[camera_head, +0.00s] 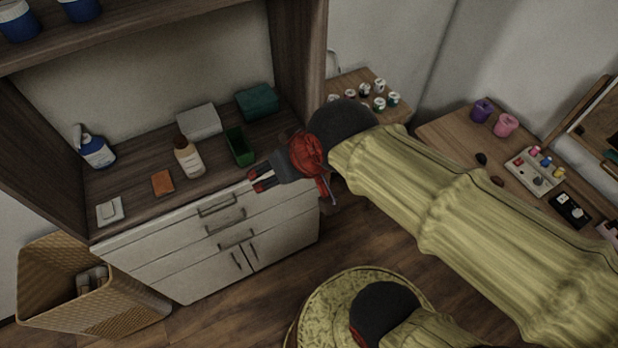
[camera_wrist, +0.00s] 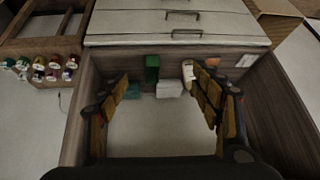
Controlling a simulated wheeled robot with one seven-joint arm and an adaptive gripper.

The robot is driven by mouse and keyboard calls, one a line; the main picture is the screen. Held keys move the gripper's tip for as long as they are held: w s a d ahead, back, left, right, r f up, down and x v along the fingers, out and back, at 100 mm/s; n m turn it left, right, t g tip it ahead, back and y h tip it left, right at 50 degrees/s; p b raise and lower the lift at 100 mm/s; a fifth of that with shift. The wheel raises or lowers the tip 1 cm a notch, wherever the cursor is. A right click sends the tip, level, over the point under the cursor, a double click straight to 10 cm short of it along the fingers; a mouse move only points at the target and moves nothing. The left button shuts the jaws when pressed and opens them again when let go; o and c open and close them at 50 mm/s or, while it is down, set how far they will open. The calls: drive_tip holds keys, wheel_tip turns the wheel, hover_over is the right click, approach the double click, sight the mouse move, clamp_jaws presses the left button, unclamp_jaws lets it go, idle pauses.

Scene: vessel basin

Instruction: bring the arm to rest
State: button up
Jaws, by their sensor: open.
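My gripper (camera_head: 262,178) is at the end of my yellow-sleeved arm, in front of the right part of the cabinet counter in the head view. Its two fingers are apart with nothing between them. In the wrist view my gripper (camera_wrist: 165,95) shows its fingers spread at left and right, with the cabinet niche beyond. The fingertips look close to the counter's front edge in the head view; the exact gap is unclear.
A wicker basket (camera_head: 125,305) stands at lower left. A side desk (camera_head: 450,135) stands at right.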

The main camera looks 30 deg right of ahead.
drive_tip(key=s+d+g+h, duration=0.1)
drive_tip(key=s+d, duration=0.2)
drive_tip(key=s, duration=0.2)
drive_tip(key=shift+s+d+m, duration=0.15)
drive_tip(key=shift+d+m, duration=0.15)
drive_tip(key=shift+r, duration=0.1)
idle(0.8)
